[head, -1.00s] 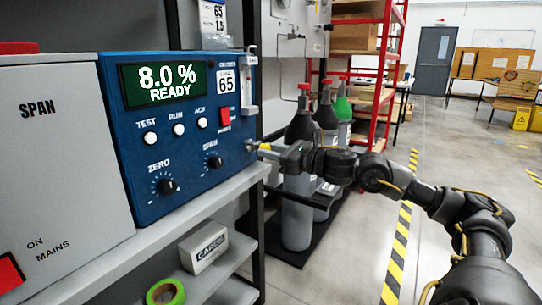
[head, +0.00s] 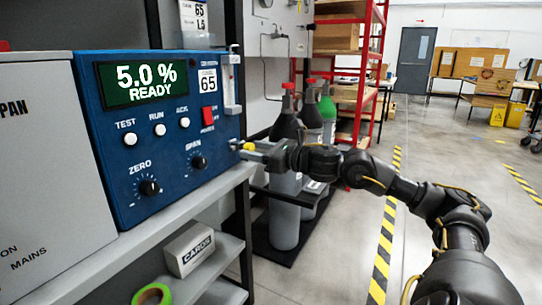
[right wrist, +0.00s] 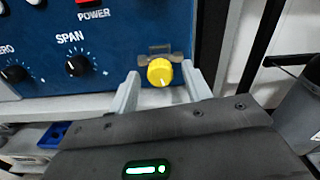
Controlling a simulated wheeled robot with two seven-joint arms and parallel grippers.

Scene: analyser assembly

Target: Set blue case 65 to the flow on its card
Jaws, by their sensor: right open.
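The blue case 65 (head: 150,170) stands on a grey shelf at the left in the head view; its screen (head: 140,80) reads 5.0 % READY. A card (head: 193,17) above it reads 65 and what looks like 1.5. A clear flow tube (head: 231,85) is on the case's right end; its float level is too small to read. Below is a yellow knob (right wrist: 160,72) with a pale mark pointing roughly downward. My right gripper (right wrist: 160,88) is open, its fingers at either side of the knob with visible gaps. My left gripper is not in view.
A grey SPAN case (head: 45,180) stands left of the blue case. A CARDS box (head: 190,250) and green tape (head: 152,294) lie on the lower shelf. Gas cylinders (head: 286,190) stand behind my right gripper.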

